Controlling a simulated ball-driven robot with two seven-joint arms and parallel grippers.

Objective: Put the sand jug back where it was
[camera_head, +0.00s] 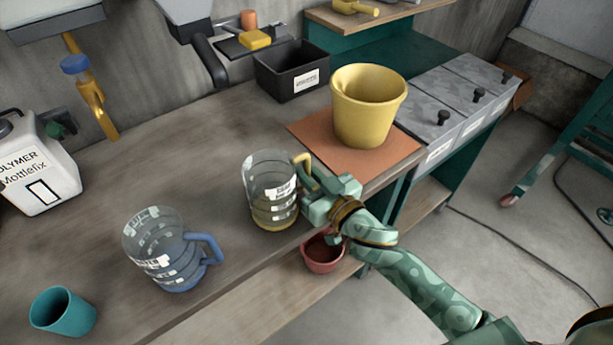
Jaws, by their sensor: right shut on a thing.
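A clear jug with a yellow handle (262,178) and white labels is near the front edge of the workbench. A little yellowish content shows at its bottom. It looks upright; whether its base touches the bench I cannot tell. My right gripper (311,184) is shut on its yellow handle, reaching in from the right. The fingers partly hide the handle. A second clear jug with a blue handle (160,243) stands to the left. My left gripper is not in view.
A yellow bucket (364,112) stands on an orange mat (397,151) behind right. A teal cup (62,312) and white polymer canister (40,170) are at left, a black bin (287,83) at the back. A red bowl (322,254) sits lower, below the bench edge. Mid-bench is clear.

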